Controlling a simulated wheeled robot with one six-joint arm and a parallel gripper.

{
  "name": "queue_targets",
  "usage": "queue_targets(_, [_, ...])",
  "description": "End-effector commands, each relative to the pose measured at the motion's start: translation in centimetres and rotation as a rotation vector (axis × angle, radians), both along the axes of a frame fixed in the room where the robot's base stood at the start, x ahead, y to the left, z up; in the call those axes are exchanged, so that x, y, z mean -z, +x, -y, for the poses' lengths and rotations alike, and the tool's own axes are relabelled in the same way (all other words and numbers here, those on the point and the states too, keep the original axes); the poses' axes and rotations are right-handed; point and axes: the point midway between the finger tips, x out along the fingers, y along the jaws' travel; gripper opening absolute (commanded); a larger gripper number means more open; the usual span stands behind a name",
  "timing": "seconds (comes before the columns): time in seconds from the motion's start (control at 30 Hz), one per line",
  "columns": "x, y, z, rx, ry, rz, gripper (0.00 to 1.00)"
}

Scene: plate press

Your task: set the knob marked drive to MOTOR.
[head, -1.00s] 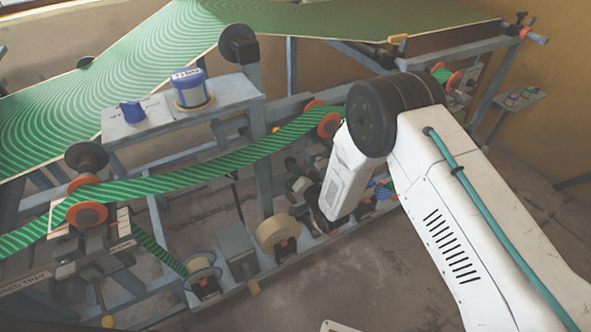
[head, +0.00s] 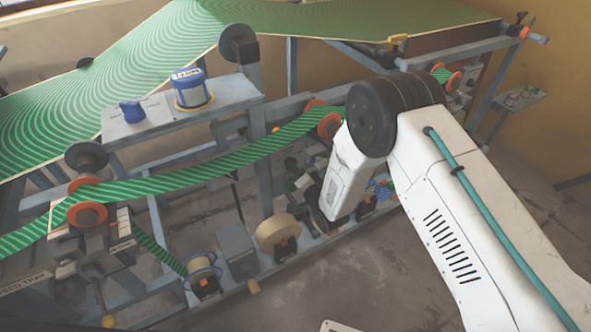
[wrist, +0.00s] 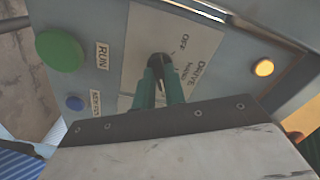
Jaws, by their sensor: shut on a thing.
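The drive knob (wrist: 158,62) is a small black knob on a light plate (wrist: 196,38) in the wrist view. The plate reads OFF and DRIVE, with another label beside the knob that is partly covered and hard to read. My gripper (wrist: 160,78) has green fingers, and they are shut on the knob. The knob's pointer is hidden between the fingers, so I cannot tell its setting. In the head view my white arm hides the gripper and the knob.
A lit amber lamp (wrist: 264,68) is to the right. In the head view, a green striped belt (head: 190,180) runs over orange-flanged rollers, left of my arm.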

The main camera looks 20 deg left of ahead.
Motion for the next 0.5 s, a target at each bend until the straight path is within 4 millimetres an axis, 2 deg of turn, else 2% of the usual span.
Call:
queue_targets(0.03, [0.17, -0.08, 0.09, 0.001, -0.002, -0.003, 0.0])
queue_targets(0.07, [0.17, -0.07, 0.1, 0.001, -0.002, -0.003, 0.17])
queue_targets(0.1, [0.16, -0.07, 0.08, 0.001, -0.002, -0.003, 0.29])
queue_targets(0.13, [0.16, -0.06, 0.08, 0.001, -0.002, -0.003, 0.34])
queue_targets(0.5, [0.07, -0.48, 0.56, 0.0, -0.002, -0.001, 0.34])
